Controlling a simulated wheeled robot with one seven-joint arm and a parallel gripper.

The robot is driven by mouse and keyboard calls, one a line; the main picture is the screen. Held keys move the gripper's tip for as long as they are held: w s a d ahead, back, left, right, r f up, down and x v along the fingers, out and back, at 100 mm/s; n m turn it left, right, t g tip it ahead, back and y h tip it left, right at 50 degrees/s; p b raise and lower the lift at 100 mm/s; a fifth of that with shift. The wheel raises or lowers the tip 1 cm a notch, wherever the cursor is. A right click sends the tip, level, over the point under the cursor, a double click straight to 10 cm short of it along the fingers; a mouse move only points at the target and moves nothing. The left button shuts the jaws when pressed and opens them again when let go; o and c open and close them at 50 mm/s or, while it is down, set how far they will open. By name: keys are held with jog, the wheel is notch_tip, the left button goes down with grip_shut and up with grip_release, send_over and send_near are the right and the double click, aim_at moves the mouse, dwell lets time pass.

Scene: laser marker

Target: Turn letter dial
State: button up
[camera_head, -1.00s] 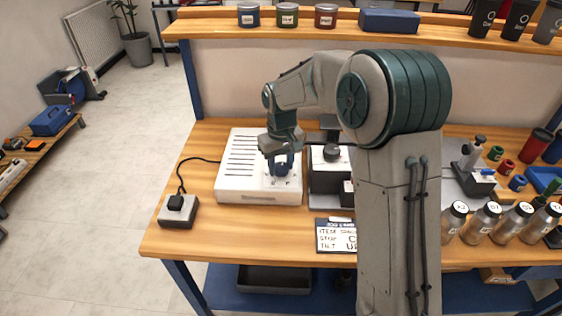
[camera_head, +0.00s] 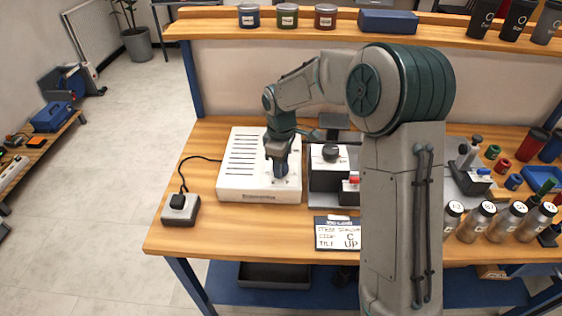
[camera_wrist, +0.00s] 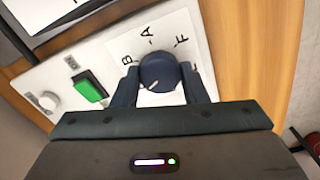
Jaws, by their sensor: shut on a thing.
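The letter dial is a round dark blue knob (camera_wrist: 158,70) with a short white mark, set on a white plate with letters around it. B, A and F are readable in the wrist view; the other letters are hidden or cut off by my fingers. The white mark lies on the knob's lower side in that view; I cannot tell which letter it faces. My gripper (camera_wrist: 160,82) is shut on the knob, one finger on each side. In the head view my gripper (camera_head: 280,174) points down at the white control box (camera_head: 240,165).
A green button (camera_wrist: 90,86) and a white knob (camera_wrist: 48,101) sit beside the dial. A card (camera_head: 337,233) reads "SIDE C" and "TILT UP". A black-and-white device (camera_head: 328,172) stands close right of the box. A grey switch box (camera_head: 180,209) stands left.

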dwell(0.3)
jog(key=o, duration=1)
jog(key=shift+c, duration=0.2)
jog(key=shift+r, duration=0.1)
notch_tip(320, 180, up, 14)
notch_tip(320, 180, up, 7)
jog(key=p, duration=0.6)
jog(key=shift+f, duration=0.2)
